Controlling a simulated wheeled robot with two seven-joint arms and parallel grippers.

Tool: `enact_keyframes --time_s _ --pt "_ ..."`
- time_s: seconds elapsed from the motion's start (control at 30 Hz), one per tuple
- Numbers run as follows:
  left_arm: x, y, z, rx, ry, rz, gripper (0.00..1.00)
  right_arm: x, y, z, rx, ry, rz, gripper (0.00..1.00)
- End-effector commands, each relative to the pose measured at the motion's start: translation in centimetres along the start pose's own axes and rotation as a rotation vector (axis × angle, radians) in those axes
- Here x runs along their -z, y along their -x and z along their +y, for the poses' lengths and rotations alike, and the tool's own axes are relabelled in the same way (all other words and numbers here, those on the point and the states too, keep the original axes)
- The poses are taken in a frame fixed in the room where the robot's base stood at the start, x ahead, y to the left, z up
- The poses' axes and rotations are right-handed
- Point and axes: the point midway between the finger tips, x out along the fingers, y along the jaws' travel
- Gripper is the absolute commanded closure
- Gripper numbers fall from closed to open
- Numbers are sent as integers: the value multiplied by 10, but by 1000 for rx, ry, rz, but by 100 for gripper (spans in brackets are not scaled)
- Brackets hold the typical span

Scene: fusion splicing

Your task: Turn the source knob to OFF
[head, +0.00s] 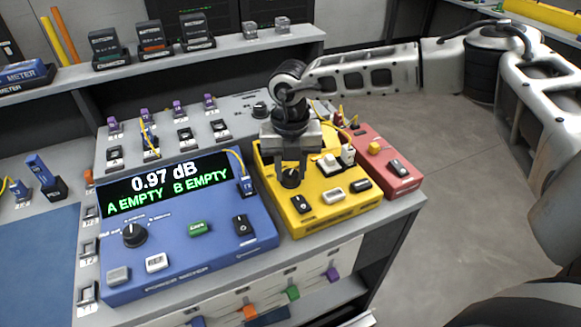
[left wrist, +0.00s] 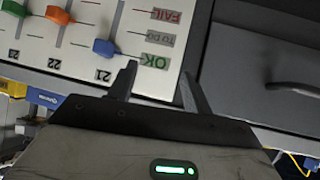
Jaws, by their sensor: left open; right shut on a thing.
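The yellow box (head: 335,204) stands on the bench between the blue meter and a red box. A black round knob (head: 291,179) is on its top at the left; I take it as the source knob. My right gripper (head: 292,166) points down over it, shut on the knob, its fingers partly hiding it. The knob's pointer and labels cannot be read. My left gripper is not in the head view; in the left wrist view (left wrist: 158,72) it is open and empty, in front of a panel with sliders.
The blue meter (head: 196,254) shows "0.97 dB, A EMPTY, B EMPTY". The red box (head: 372,150) is right of the yellow box. Yellow fibre leads and a grey panel (head: 240,106) lie behind. The slider panel (left wrist: 70,40) has OK, TO DO and FAIL labels.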

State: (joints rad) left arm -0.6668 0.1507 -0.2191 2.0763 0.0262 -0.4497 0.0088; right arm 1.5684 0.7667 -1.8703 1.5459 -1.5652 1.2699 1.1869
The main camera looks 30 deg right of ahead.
Motion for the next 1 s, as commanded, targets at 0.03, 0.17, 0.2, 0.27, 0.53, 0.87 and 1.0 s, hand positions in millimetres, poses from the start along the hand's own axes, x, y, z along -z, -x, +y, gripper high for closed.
enact_keyframes --time_s 0.03,0.17,0.2,0.27,0.53,0.87,1.0 --pt "0 0 0 0 1 1 50 0 -1 0 0 19 1 91" --pt "-1 -2 0 -1 3 3 50 0 -1 0 -1 91 2 91" --pt "-1 -2 0 -2 4 4 50 0 -1 0 -1 120 2 91" --pt "-2 -2 0 -2 5 6 50 0 -1 0 -1 169 2 91" --pt "0 -5 1 -8 18 23 50 0 -2 0 -1 420 1 91" --pt "-7 -9 4 -15 40 26 50 0 -2 0 -1 733 1 91" --pt "-6 -10 4 -18 45 37 50 0 -2 0 0 866 1 91"
